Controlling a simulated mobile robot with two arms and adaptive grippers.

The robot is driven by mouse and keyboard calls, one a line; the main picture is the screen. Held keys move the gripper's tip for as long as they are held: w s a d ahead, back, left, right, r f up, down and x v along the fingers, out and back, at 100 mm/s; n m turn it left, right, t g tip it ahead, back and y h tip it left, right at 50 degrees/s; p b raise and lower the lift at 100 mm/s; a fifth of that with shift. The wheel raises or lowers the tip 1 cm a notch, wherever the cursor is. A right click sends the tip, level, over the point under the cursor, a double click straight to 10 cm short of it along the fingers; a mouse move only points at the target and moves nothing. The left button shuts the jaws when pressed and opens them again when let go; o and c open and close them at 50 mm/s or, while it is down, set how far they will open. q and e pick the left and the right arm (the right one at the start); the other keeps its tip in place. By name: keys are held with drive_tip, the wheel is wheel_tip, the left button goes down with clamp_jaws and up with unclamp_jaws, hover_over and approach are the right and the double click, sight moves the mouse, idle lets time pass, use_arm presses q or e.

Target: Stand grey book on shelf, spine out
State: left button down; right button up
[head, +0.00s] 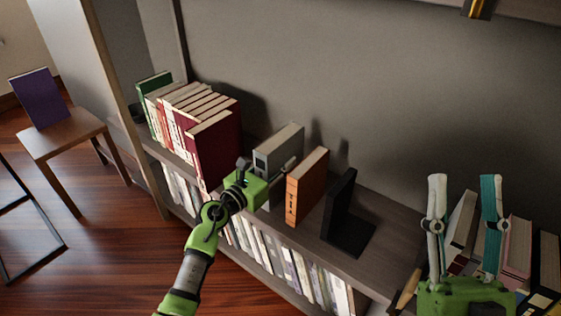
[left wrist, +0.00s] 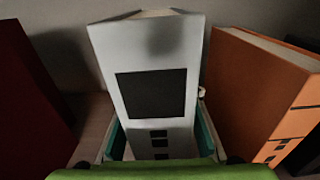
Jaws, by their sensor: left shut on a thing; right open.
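The grey book (head: 280,147) stands upright on the shelf board (head: 318,242), between a dark red book and an orange book. In the left wrist view the grey book (left wrist: 150,60) shows its pale spine with a dark square label, facing my wrist. My left gripper (head: 262,182) is shut on the grey book, with a finger on each side of it low down. The fingertips are partly hidden by the book. My right gripper (head: 464,225) is open and empty at the right, its fingers pointing up.
The dark red book (head: 219,148) ends a row of books at the left. The orange book (head: 307,187) stands right of the grey book, then a black bookend (head: 346,217). More books fill the lower shelf. A purple book stands on a stool (head: 65,133).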

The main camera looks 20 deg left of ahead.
use_arm(q)
drive_tip(key=shift+r, duration=0.35)
drive_tip(key=shift+p, duration=0.3)
use_arm(e)
drive_tip(key=shift+w+a+f+g+h, duration=0.15)
drive_tip(key=shift+w+f+g+h, duration=0.25)
drive_tip(key=shift+w+f+g, duration=0.5)
drive_tip(key=shift+w+f, duration=0.1)
drive_tip(key=shift+f, duration=0.2)
use_arm(q)
drive_tip(key=shift+f, duration=0.1)
use_arm(e)
drive_tip(key=shift+r+t, duration=0.4)
drive_tip(key=shift+r, duration=0.05)
use_arm(q)
drive_tip(key=shift+f, duration=0.1)
use_arm(e)
drive_tip(key=shift+s+r+y, duration=0.15)
drive_tip(key=shift+s+y, duration=0.15)
drive_tip(key=shift+s, duration=0.05)
use_arm(q)
drive_tip(key=c, duration=1.4)
unclamp_jaws()
drive_tip(key=shift+c, duration=0.2)
use_arm(e)
drive_tip(key=shift+s, duration=0.1)
use_arm(q)
drive_tip(key=shift+f, duration=0.1)
